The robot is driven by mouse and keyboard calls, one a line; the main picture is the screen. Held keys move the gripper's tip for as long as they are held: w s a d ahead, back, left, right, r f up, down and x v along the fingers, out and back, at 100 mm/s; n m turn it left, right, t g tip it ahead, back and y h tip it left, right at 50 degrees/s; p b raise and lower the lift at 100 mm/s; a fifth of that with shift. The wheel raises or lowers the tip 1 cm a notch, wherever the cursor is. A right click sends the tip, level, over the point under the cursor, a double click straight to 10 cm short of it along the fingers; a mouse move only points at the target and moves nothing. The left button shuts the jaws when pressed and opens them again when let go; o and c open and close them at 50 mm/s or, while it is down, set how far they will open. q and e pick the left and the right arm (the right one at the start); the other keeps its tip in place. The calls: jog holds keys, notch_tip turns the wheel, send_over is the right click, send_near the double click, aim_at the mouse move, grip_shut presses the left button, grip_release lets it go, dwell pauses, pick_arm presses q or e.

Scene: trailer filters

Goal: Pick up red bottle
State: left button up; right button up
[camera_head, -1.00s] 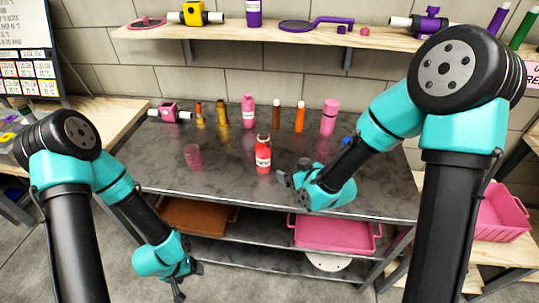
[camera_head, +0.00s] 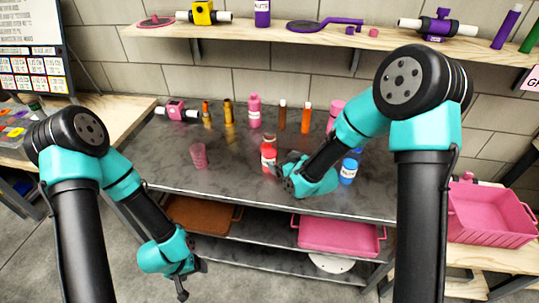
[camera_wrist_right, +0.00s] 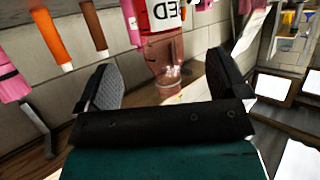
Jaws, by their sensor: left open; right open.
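The red bottle (camera_head: 268,158) stands upright near the front middle of the dark table, its white label facing forward. My right gripper (camera_head: 281,168) is open, close beside the bottle on its right. In the right wrist view, which looks upside down, the red bottle (camera_wrist_right: 160,45) with its label appears between the two open fingers of my right gripper (camera_wrist_right: 165,80). The fingers do not close on it; exact contact cannot be told. My left gripper (camera_head: 190,282) is open and empty, low in front of the table's left part.
A pink cup (camera_head: 198,156) stands left of the red bottle. A blue bottle (camera_head: 349,168) stands right of my right gripper. Several bottles line the table's back, including a pink one (camera_head: 254,110) and an orange one (camera_head: 306,117). A pink bin (camera_head: 490,215) is at the right.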

aim_at(274, 156)
jog(key=shift+x, duration=1.9)
jog(key=shift+x, duration=2.6)
jog(key=shift+r, duration=0.1)
jog(key=shift+c, duration=0.4)
jog(key=c, duration=1.1)
